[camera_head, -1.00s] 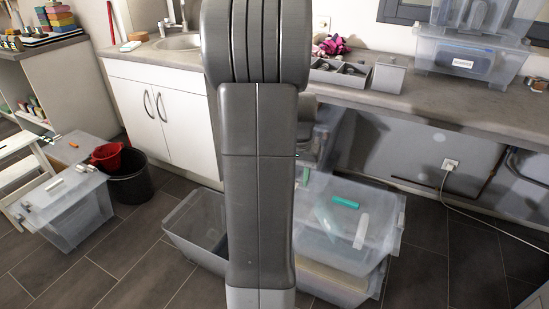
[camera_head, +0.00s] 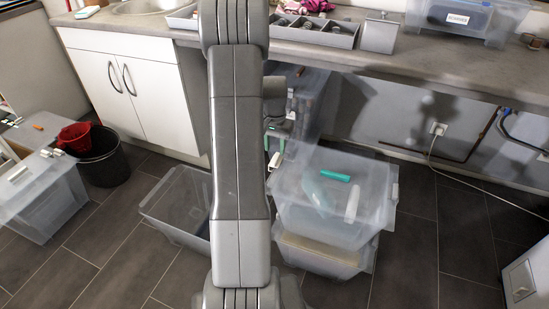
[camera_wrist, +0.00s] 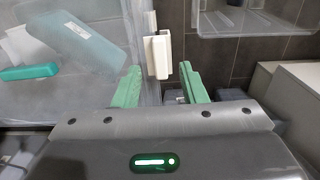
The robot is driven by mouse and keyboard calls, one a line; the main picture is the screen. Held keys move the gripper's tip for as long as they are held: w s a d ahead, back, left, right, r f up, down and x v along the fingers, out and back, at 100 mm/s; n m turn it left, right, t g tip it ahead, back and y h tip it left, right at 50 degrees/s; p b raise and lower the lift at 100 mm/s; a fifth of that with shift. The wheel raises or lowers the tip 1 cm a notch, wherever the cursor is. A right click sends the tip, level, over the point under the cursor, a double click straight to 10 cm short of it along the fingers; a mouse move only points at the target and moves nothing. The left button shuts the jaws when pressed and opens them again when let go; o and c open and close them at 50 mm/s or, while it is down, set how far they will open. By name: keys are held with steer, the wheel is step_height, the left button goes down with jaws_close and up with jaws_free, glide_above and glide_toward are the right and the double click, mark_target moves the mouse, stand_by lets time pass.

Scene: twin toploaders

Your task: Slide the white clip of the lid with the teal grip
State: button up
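The translucent lid (camera_head: 300,170) with the teal grip (camera_head: 335,176) lies tilted on top of the stacked clear bins, right of my arm. The teal grip also shows at the left of the wrist view (camera_wrist: 30,72). A white clip (camera_head: 275,160) sits at the lid's left edge. In the wrist view the white clip (camera_wrist: 158,55) stands between and slightly beyond my green fingertips. My gripper (camera_wrist: 160,78) is open, with a gap visible on both sides of the clip. In the head view my gripper (camera_head: 276,136) is partly hidden by my arm.
A long pale handle-like piece (camera_head: 352,204) shows on the right of the bin stack. An open empty bin (camera_head: 170,215) stands on the floor to its left. Another clear bin (camera_head: 45,205) stands at far left.

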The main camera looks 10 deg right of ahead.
mark_target(275, 158)
steer(key=shift+f+b, duration=0.3)
steer(key=shift+f, duration=2.05)
jaws_close()
